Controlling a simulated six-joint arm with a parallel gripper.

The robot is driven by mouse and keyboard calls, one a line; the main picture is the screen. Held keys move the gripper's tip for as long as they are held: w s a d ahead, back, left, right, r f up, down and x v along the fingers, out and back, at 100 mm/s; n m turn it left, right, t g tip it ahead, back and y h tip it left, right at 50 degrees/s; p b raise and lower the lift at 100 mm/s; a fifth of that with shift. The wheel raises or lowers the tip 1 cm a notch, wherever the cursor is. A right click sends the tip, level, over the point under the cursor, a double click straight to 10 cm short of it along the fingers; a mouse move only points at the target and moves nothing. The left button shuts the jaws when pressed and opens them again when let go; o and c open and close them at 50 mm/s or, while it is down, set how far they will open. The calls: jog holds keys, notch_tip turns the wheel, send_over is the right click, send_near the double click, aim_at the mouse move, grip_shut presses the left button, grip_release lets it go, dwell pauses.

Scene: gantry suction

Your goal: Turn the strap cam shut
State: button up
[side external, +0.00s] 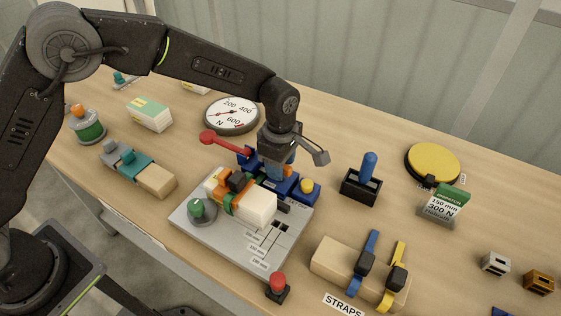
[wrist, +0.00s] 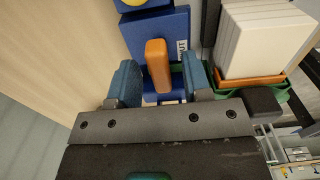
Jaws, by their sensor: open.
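The strap cam shows in the wrist view as an upright orange lever (wrist: 158,65) on a blue block (wrist: 185,25). A partly hidden label on the block ends in "UT". My gripper (wrist: 160,78) is open, with one blue fingertip on each side of the lever. I cannot tell whether either finger touches it. In the side view my gripper (side external: 278,168) is low over the blue block (side external: 285,185) and hides most of the lever. Beside it, a white stack (side external: 257,206) sits on the grey plate (side external: 260,255) with orange and green parts around it.
A green knob (side external: 198,208) is on the plate's left, and a red button (side external: 277,285) stands at its front. A round dial (side external: 232,114) lies behind. A blue-handled tool (side external: 368,170) in a black holder and a strap block (side external: 335,262) stand to the right.

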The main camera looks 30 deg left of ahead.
notch_tip(320, 180, up, 14)
dwell(0.6)
jog(key=shift+f, duration=0.1)
